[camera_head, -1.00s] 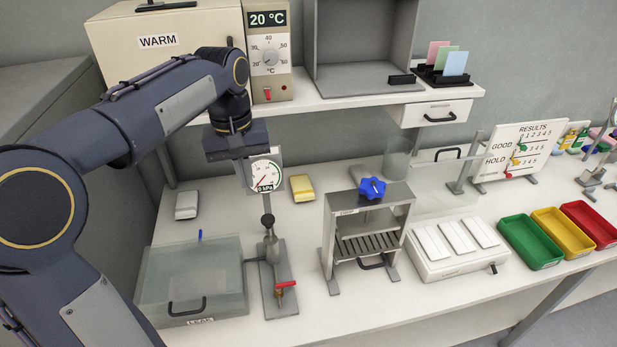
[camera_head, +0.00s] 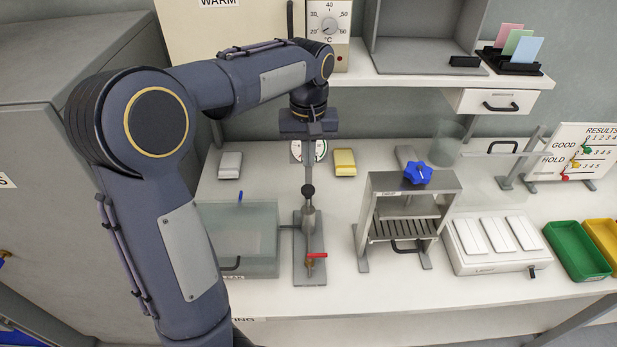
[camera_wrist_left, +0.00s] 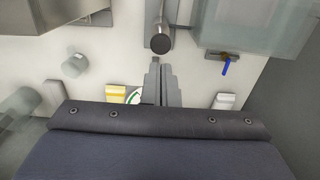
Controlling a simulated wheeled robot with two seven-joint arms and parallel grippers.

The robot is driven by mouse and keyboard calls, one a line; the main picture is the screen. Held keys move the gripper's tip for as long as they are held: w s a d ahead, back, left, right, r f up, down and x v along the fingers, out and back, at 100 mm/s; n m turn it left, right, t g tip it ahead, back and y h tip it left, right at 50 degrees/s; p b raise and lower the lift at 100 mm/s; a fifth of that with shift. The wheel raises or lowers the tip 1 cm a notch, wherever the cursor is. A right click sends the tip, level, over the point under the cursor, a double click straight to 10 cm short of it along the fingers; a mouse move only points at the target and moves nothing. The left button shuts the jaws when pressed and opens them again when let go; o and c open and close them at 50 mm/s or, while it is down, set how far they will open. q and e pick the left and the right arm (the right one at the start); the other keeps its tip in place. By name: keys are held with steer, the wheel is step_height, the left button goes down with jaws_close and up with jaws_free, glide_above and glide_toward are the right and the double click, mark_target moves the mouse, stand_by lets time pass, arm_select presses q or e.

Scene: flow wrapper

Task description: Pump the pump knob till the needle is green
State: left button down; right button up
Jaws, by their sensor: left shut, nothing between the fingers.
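The pump knob (camera_head: 308,190) is a dark ball on top of the metal pump post (camera_head: 309,222), which stands on a grey base with a red lever (camera_head: 316,256). The round white gauge (camera_head: 320,150) is behind the pump, partly hidden by my left gripper; its needle cannot be read now. My left gripper (camera_head: 308,180) points down, shut and empty, with its tips just above or behind the knob; contact cannot be told. In the left wrist view the knob (camera_wrist_left: 160,44) lies just beyond the shut fingertips (camera_wrist_left: 158,62). My right gripper is not in view.
A clear leak box (camera_head: 250,245) stands left of the pump. A metal press with a blue star knob (camera_head: 418,172) stands to the right, then a white block tray (camera_head: 495,262) and a green bin (camera_head: 578,252). A shelf (camera_head: 420,78) overhangs the back. The front bench strip is clear.

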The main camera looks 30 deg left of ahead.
mark_target(308, 188)
arm_select(q)
step_height(308, 188, down, 8)
steer(key=shift+r+p, duration=0.25)
steer(key=shift+p, duration=0.2)
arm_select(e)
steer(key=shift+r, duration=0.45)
